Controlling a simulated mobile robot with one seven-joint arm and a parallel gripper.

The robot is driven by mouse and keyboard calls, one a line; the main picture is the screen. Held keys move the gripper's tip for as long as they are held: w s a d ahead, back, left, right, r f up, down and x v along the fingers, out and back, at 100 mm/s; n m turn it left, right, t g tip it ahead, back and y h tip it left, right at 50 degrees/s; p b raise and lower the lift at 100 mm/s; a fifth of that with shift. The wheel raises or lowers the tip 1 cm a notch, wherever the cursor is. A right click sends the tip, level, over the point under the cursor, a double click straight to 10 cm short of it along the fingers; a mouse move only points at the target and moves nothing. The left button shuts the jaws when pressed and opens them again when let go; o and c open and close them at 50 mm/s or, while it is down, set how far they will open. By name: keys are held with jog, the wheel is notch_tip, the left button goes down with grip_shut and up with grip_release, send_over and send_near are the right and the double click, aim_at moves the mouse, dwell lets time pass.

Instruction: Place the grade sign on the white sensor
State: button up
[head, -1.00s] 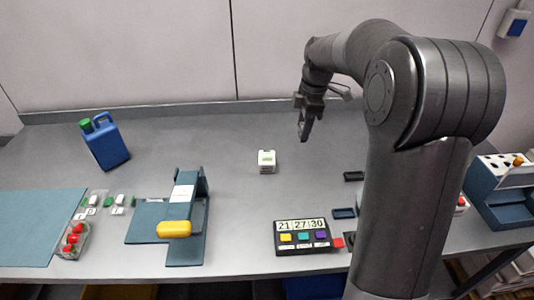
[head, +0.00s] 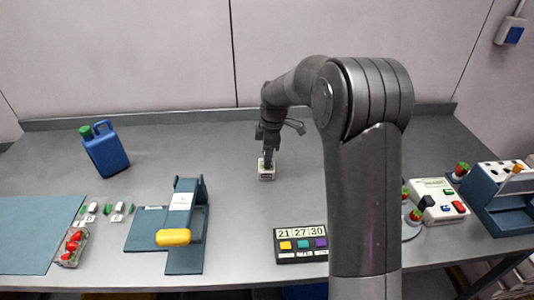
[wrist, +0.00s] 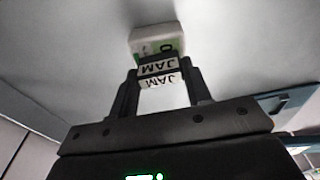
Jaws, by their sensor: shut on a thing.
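My gripper (head: 268,160) points down at a small white block (head: 262,174) on the middle of the table. In the wrist view my gripper (wrist: 160,84) is shut on a small sign (wrist: 160,82) with white faces reading JAM, upside down in this view. The white block (wrist: 155,38) with a green patch lies just beyond the sign and is partly hidden by it. I cannot tell whether the sign touches the block. In the head view my fingers hide most of the sign and the block's top.
A blue jug (head: 107,150) and a blue press with a yellow handle (head: 173,237) stand to the left. A dark panel showing 21 27 30 (head: 300,243) is in front. A white device with buttons (head: 438,200) and a blue rack (head: 500,195) stand at the right.

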jog(key=o, duration=1)
jog(key=shift+f, duration=0.1)
jog(key=shift+c, duration=0.2)
notch_tip(320, 180, up, 11)
jog(key=d, duration=0.1)
jog(key=s+d+r+m+t, duration=0.25)
jog(key=s+r+m, duration=0.25)
jog(key=s+r, duration=0.3)
jog(key=s+d+f+m+t, duration=0.1)
jog(key=s+m, duration=0.5)
jog(key=s, duration=0.7)
jog(key=s+d+f+m+t+h, duration=0.1)
jog(key=s+d+m, duration=0.4)
jog(key=s, duration=0.8)
jog(key=shift+s+d+f+m+t, duration=0.2)
jog(key=shift+f+m+t, duration=0.35)
jog(key=shift+f+m, duration=0.4)
jog(key=shift+r, duration=0.1)
